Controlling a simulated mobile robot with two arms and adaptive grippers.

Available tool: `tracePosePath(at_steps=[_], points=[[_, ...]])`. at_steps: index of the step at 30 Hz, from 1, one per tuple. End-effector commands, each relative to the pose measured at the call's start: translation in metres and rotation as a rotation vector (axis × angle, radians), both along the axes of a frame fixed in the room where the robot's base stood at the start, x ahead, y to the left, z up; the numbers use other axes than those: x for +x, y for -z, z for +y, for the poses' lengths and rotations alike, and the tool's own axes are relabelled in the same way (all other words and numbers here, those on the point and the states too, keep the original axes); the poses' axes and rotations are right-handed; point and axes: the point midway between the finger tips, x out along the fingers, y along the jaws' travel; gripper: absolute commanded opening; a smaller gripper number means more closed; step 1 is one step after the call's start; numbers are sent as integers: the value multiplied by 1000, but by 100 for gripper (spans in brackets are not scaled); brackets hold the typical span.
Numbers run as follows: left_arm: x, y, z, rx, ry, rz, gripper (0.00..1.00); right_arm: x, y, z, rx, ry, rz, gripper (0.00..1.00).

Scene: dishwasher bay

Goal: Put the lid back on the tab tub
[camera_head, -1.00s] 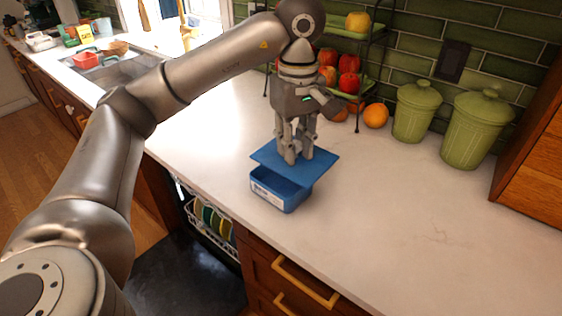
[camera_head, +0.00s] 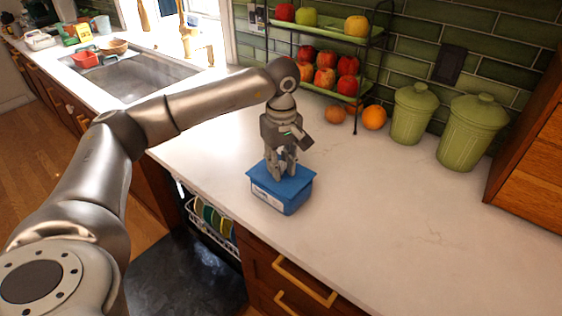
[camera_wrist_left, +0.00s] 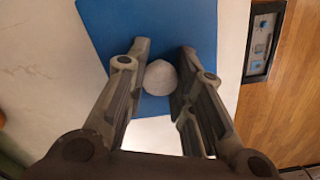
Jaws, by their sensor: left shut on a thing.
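The blue tab tub (camera_head: 288,203) stands on the white counter near its front edge, a white label on its front side. The flat blue lid (camera_head: 301,178) lies over the tub's top, roughly level, with no clear gap visible between them. My left gripper (camera_head: 281,174) points down over the lid and is shut on its round grey knob. In the left wrist view the knob (camera_wrist_left: 160,78) sits between the two fingers, with the blue lid (camera_wrist_left: 105,25) beneath. The tub's inside is hidden. My right gripper is not in view.
A tiered rack (camera_head: 356,110) of apples stands behind, with an orange (camera_head: 374,117) beside it. Two green canisters (camera_head: 410,115) (camera_head: 470,133) are at the back right. An open dishwasher (camera_head: 207,222) with plates is below the counter. The right counter is clear.

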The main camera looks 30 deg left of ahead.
Motion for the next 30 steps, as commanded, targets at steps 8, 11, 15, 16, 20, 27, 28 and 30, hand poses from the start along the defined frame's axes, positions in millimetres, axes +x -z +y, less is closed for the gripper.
tracePosePath(at_steps=[8,11,15,16,20,27,28,30], points=[[0,6,0,0,0,0,0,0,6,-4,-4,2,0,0],[0,9,0,0,0,-1,0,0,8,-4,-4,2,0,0],[0,13,0,0,0,-1,0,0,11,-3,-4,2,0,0],[0,13,0,0,0,-1,0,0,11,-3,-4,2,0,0],[0,11,0,0,0,-1,38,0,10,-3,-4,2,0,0],[0,11,0,0,0,0,45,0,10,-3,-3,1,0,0],[0,11,0,0,0,0,45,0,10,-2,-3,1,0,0],[0,11,0,0,0,-1,45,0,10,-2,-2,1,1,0]])
